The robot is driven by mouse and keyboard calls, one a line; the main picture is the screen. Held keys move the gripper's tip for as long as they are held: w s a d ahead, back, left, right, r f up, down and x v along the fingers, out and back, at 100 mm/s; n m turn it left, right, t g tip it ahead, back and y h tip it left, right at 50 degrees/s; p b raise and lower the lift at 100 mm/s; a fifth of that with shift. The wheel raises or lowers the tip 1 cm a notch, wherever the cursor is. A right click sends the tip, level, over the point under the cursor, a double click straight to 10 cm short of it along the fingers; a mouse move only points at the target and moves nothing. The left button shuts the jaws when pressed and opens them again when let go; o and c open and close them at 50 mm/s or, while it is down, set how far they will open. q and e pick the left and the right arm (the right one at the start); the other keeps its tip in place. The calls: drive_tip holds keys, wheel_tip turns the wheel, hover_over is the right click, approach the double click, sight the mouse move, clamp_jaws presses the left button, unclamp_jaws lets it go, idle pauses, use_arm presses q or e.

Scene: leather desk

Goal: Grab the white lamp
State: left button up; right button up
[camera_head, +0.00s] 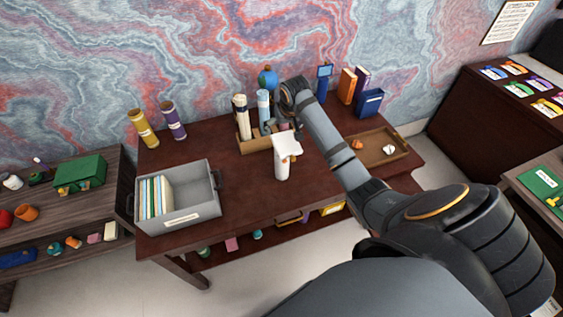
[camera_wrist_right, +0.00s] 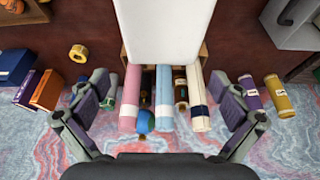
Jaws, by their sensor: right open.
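The white lamp (camera_head: 282,165) stands upright on the dark red desk (camera_head: 240,190), near its middle, with its wide head at the top. In the right wrist view a broad white surface of the lamp (camera_wrist_right: 166,30) fills the top centre. My right gripper (camera_head: 293,112) is above the desk at the lamp's upper right, partly hidden by its own arm. In the wrist view the fingers of the right gripper (camera_wrist_right: 160,108) are spread wide, with nothing held between them. The lamp lies beyond the fingertips, roughly centred between them. My left gripper is not visible.
A wooden holder (camera_head: 255,146) with rolled tubes stands behind the lamp, near a blue globe (camera_head: 267,77). A grey file bin (camera_head: 205,213) is at left. A wooden tray (camera_head: 396,145) and books (camera_head: 347,86) are at right. Bare desk lies left of the lamp.

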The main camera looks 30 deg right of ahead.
sight(282, 134)
drive_tip(key=shift+p+x, duration=0.85)
drive_tip(key=shift+p, duration=0.15)
wheel_tip(282, 134, down, 3)
drive_tip(key=shift+w+a+r+p, duration=0.1)
drive_tip(key=shift+r+p, duration=0.15)
drive_tip(key=shift+p, duration=0.05)
drive_tip(key=shift+w+f, duration=0.2)
drive_tip(key=shift+f, duration=0.2)
drive_tip(key=c, duration=1.6)
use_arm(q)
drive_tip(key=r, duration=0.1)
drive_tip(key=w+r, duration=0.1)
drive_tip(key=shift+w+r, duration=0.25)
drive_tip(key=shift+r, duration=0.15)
use_arm(e)
drive_tip(key=shift+r, duration=0.1)
drive_tip(key=shift+c, duration=0.6)
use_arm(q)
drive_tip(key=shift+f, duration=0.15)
